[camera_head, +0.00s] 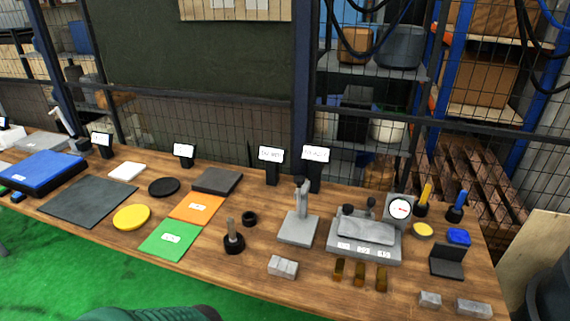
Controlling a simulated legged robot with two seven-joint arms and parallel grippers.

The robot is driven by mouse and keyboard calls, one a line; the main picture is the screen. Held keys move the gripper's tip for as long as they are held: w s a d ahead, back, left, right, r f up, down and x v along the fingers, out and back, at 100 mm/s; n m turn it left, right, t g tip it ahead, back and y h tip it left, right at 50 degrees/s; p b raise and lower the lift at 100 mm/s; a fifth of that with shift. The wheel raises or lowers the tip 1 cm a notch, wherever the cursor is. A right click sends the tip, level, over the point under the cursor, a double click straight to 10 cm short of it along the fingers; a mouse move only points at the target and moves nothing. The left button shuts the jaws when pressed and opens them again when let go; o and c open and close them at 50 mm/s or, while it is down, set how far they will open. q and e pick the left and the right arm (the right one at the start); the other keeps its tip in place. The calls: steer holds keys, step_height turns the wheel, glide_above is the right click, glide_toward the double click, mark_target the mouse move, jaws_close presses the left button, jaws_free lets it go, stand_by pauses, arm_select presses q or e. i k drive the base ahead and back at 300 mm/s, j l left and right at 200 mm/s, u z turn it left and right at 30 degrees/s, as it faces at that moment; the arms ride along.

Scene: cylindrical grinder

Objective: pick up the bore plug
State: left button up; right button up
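A grey upright pin on a round black base (233,241) stands near the front middle of the wooden table (200,272); it looks like the bore plug, but I cannot be sure. A small black ring (249,218) lies just behind it to the right. Two other upright pieces stand at the back right in black holders, one with a yellow handle (426,194) and one with a blue handle (460,199). Neither of my grippers is in view, and nothing is seen touching these pieces.
An orange mat (197,207) and a green mat (170,239) lie left of the pin. A grey stand (298,228) and a gauge fixture (365,240) with a dial are to the right. A grey block (283,267) lies in front. Mesh fencing runs behind the table.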

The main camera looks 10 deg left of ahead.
mark_target(230, 226)
steer(key=j+u, duration=0.1)
steer(key=j, duration=0.3)
steer(key=i+j, duration=0.15)
steer(key=j, duration=0.25)
steer(key=j+u, duration=0.15)
steer(key=j, duration=0.3)
steer(key=i+j, duration=0.15)
steer(key=j, duration=0.2)
steer(key=i+j+u, duration=0.15)
steer(key=j, duration=0.25)
steer(key=k+j, duration=0.05)
